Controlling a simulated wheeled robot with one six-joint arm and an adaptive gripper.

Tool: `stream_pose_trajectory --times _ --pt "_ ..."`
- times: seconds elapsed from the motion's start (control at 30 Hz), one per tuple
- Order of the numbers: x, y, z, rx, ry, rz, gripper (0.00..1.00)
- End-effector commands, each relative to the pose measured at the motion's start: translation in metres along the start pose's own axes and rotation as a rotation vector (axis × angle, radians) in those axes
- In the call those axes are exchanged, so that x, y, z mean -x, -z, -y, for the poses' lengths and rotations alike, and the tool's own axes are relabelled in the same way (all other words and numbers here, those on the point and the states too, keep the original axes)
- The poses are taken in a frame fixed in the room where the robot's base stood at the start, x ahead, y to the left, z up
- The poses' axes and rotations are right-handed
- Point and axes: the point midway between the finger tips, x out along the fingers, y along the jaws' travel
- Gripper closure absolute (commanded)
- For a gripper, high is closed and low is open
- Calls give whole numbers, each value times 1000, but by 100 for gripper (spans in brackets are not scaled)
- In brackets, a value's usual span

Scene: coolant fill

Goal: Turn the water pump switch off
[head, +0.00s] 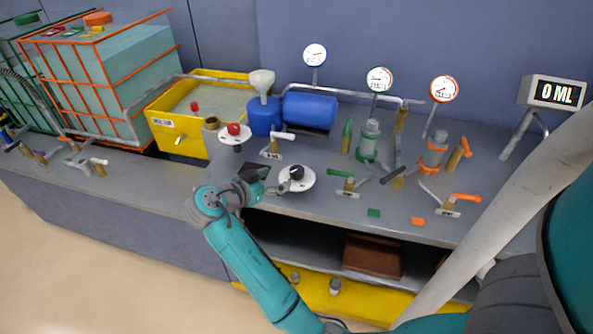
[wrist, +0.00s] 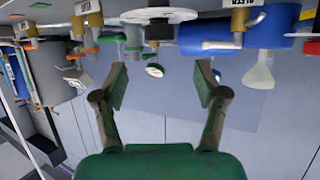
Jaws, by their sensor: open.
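Two round white dials with knobs are in the head view. One has a black knob (head: 297,172) and stands near the bench's front edge; the other has a red knob (head: 234,129) and sits further back, beside the yellow tank. No readable label shows which one is the water pump switch. My gripper (head: 274,182) is open and empty, just left of the black-knob dial, apparently apart from it. In the wrist view, which looks upside down, a white dial (wrist: 158,15) with a dark knob is at the top centre, beyond the spread fingertips (wrist: 162,84).
A blue pump (head: 310,111) with a white funnel (head: 262,83) stands behind. A white-handled valve (head: 271,148) and a green-handled valve (head: 347,184) flank the black-knob dial. Three gauges rise at the back, and a display (head: 556,93) reads 0 ML. An open shelf lies below the bench.

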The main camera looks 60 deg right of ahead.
Motion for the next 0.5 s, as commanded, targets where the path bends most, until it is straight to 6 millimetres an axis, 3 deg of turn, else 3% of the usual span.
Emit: stream_pose_trajectory --times 0.17,0.5 --pt "-16 1 -1 -4 -10 1 28" --pt "-75 1 -1 -4 -8 1 28"
